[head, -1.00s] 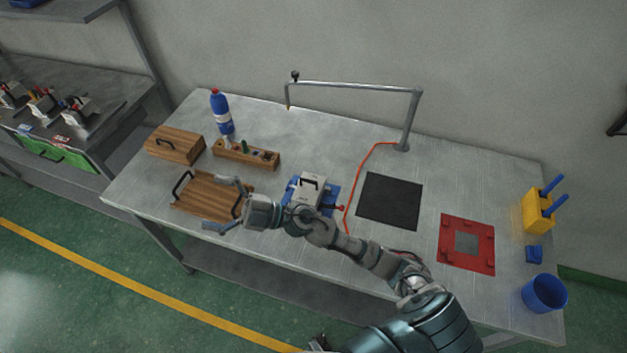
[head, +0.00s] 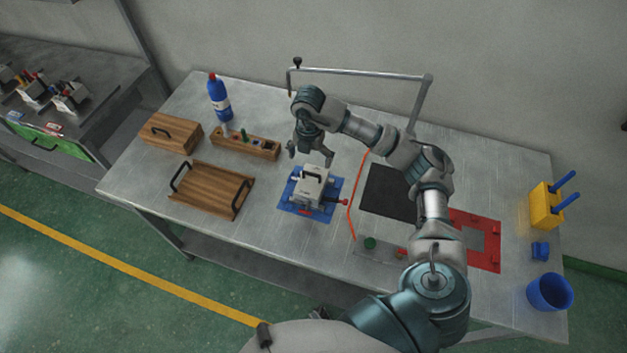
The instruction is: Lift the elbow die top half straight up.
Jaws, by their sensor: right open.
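The elbow die is a pale grey block on a blue base plate (head: 289,203), near the middle of the table. Its top half (head: 310,187) carries a dark handle on top. It looks seated level, and I cannot make out the seam between the halves. My right gripper (head: 310,157) points down with its fingers spread and empty. In the picture it is just beyond the handle; its exact height above the die is hard to tell. My left gripper is out of view.
A wooden tray (head: 210,190), a wooden box (head: 172,134), a wooden rack (head: 245,146) and a blue bottle (head: 219,98) stand left. A black mat (head: 385,190), a red frame (head: 485,252) and a blue cup (head: 550,292) lie right. A metal arm (head: 365,74) spans the back.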

